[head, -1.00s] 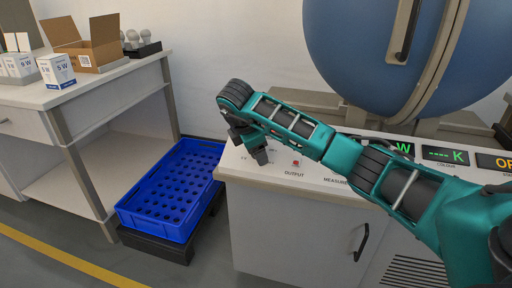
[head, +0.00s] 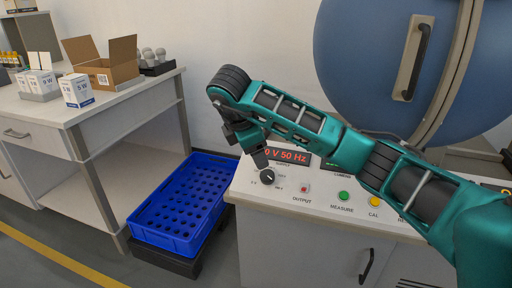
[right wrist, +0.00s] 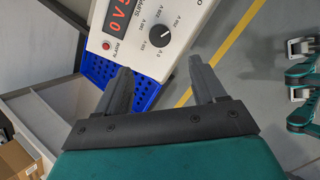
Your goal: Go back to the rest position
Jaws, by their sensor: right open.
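My right gripper (head: 250,150) is at the end of the teal arm that comes in from the right in the head view. It hangs above the front left of the white console (head: 300,225), near its dark round knob (head: 268,178). In the right wrist view the two fingers (right wrist: 163,76) are apart with nothing between them. The knob (right wrist: 162,36) shows beyond the fingertips, apart from them. My left gripper does not show in the head view.
The console carries a red display (head: 288,156) and buttons; a big blue sphere (head: 372,60) with a handle stands behind. At left, a white bench (head: 110,105) holds a cardboard box (head: 112,72), small cartons (head: 78,91) and bulbs (head: 155,55). A blue crate (head: 180,205) sits low between them.

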